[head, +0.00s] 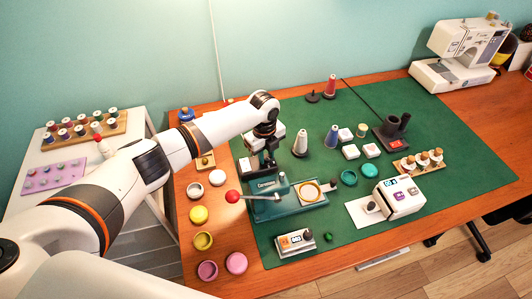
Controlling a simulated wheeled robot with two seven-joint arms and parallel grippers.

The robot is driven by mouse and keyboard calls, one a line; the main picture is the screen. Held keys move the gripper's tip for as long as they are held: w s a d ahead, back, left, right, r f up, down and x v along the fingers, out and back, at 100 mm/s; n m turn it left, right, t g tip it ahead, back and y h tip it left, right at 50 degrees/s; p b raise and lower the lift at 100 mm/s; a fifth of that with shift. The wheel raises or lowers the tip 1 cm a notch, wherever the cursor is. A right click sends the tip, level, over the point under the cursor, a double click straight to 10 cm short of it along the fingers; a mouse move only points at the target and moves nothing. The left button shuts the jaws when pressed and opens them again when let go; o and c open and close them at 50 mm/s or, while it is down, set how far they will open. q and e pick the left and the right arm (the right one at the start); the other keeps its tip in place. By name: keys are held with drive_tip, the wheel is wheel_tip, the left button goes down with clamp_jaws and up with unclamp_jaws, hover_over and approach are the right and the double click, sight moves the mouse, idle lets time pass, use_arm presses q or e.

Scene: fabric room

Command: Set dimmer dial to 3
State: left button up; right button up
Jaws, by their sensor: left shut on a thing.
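My left gripper (262,152) reaches in from the left and points down at the back left part of the green mat, behind a teal press. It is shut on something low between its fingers. The fingers and the held thing are small and partly hidden by the wrist, so I cannot tell whether it is the dimmer dial. A dark box with a white face (245,166) shows just beside the gripper. No dial numbers are readable. My right gripper is not in view.
The teal press (283,207) with a red-knobbed lever stands in front of the gripper. Spools and cones (300,143) stand close to its right.

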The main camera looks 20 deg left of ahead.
sight(265, 157)
use_arm(q)
drive_tip(key=m, duration=0.5)
drive_tip(key=shift+m+b, duration=0.35)
drive_tip(key=shift+m, duration=0.05)
idle(0.4)
drive_tip(key=o, duration=1)
drive_tip(key=r+b, duration=0.1)
drive_tip(key=r, duration=1.1)
drive_tip(key=shift+a, duration=0.2)
drive_tip(key=shift+s+f, duration=0.1)
